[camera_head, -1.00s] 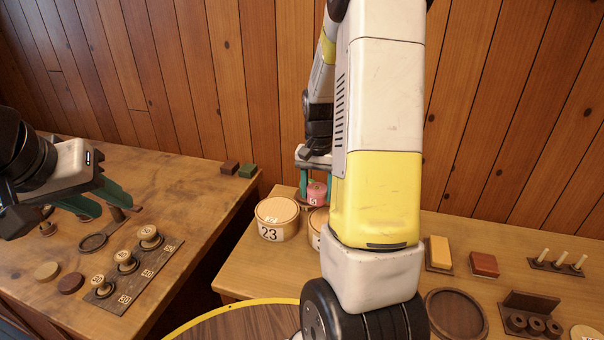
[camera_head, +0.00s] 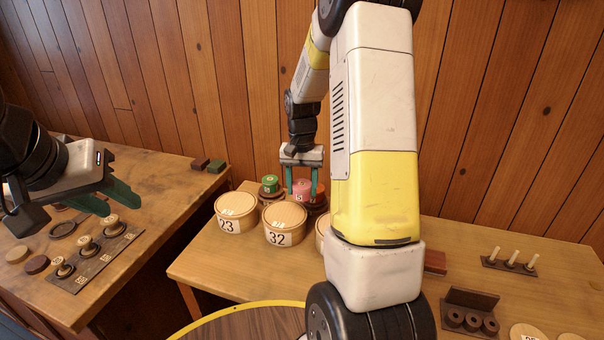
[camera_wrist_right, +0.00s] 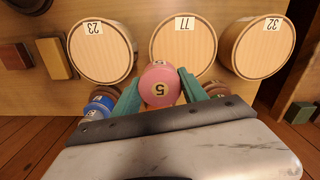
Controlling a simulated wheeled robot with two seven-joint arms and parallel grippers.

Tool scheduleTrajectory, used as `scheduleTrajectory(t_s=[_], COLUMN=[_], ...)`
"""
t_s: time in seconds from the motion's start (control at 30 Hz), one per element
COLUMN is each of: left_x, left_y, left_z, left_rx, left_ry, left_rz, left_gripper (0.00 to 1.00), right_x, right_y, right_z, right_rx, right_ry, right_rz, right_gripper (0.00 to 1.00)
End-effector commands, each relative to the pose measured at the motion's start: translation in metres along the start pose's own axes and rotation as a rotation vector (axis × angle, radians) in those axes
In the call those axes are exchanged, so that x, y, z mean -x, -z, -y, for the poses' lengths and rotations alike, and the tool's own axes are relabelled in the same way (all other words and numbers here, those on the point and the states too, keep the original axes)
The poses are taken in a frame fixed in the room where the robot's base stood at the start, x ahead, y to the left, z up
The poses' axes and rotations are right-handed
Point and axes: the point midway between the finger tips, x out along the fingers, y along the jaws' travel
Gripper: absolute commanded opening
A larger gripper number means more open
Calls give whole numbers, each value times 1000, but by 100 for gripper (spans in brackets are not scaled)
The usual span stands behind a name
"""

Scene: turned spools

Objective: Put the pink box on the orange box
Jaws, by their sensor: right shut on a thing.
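The pink box (camera_head: 302,187) is a small round piece marked 5. My right gripper (camera_head: 301,187) is shut on it, one green finger on each side, behind the row of round lidded boxes. In the right wrist view the pink box (camera_wrist_right: 160,84) sits between the fingertips; whether it touches anything below is hard to tell. No plainly orange box shows. A yellow-tan block (camera_wrist_right: 55,58) is at the upper left of the wrist view; my right arm hides that area in the head view. My left gripper (camera_head: 110,198) is open and empty over the left table.
Round lidded boxes marked 23 (camera_head: 237,212) and 32 (camera_head: 285,224) stand in front of my right gripper. A green piece (camera_head: 270,183) stands left of it; a blue one (camera_wrist_right: 99,105) shows in the wrist view. A peg rack (camera_head: 510,262) is at right.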

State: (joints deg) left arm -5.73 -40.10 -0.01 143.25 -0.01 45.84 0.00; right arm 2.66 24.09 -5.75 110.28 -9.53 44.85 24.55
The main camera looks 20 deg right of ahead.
Motion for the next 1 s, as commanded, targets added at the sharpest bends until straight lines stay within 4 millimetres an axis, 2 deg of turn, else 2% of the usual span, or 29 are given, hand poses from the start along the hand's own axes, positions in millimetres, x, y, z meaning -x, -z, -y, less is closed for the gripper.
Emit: scheduleTrajectory(t_s=[0.03,0.2,0.3,0.43,0.63,0.87,1.0], left_x=[0,0,0,0,0,0,0], left_y=[0,0,0,0,0,0,0], left_z=[0,0,0,0,0,0,0], left_rx=[0,0,0,0,0,0,0], left_ry=[0,0,0,0,0,0,0], left_rz=[0,0,0,0,0,0,0], left_gripper=[36,36,36,36,36,36,36], right_x=[-3,-7,-9,-11,-14,-43,-46], right_y=[15,60,84,106,116,116,116], right_z=[-4,-15,-20,-24,-27,-28,-27], right_rx=[-5,-5,-4,-2,-1,0,0], right_ry=[-1,0,0,1,0,-1,0], right_rz=[1,-1,0,0,1,3,0], right_gripper=[11,11,11,11,11,11,11])
